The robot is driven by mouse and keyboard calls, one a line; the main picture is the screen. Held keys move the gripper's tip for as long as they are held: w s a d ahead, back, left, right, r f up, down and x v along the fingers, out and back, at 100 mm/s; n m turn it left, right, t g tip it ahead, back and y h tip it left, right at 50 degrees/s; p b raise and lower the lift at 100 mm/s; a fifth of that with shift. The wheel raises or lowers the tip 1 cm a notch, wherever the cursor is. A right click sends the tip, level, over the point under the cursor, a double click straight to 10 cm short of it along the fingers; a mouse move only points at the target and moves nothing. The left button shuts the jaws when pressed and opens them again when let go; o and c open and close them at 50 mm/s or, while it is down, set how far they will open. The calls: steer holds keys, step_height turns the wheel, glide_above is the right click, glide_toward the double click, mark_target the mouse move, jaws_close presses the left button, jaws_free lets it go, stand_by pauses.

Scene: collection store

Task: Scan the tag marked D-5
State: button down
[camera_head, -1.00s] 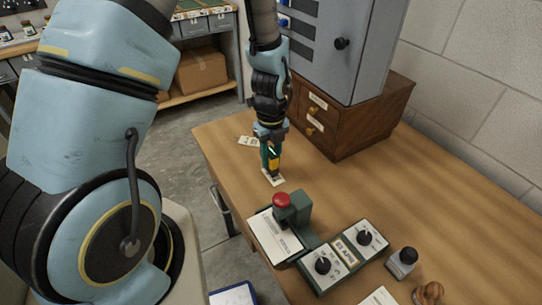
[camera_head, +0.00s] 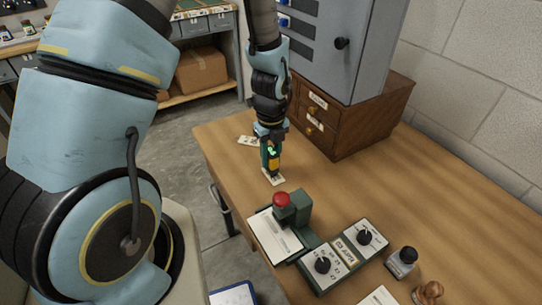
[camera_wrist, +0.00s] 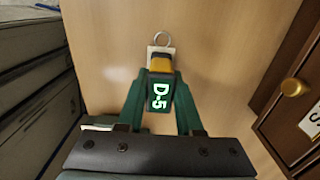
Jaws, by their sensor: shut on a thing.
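My gripper (camera_head: 271,146) is shut on a green hand scanner with a yellow nose (camera_head: 274,165), pointing down at the table. In the wrist view the scanner (camera_wrist: 160,97) sits between my two green fingers, and its lit display reads "D-5". A pale tag (camera_head: 274,179) lies flat under the scanner's nose. In the wrist view its white end and metal ring (camera_wrist: 161,40) stick out beyond the nose; its own marking is covered. I cannot tell whether nose and tag touch. A second tag (camera_head: 248,140) lies to the left, nearer the table's edge.
A wooden drawer cabinet (camera_head: 350,125) with a grey metal case (camera_head: 345,60) on top stands right of my gripper. In front are a red-knobbed stamping device (camera_head: 290,207), a dial box (camera_head: 345,252), an ink bottle (camera_head: 402,262) and a wooden-handled stamp (camera_head: 428,292). The table's right side is clear.

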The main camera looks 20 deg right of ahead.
steer(key=shift+r+p, duration=2.95)
steer(key=shift+r, duration=0.55)
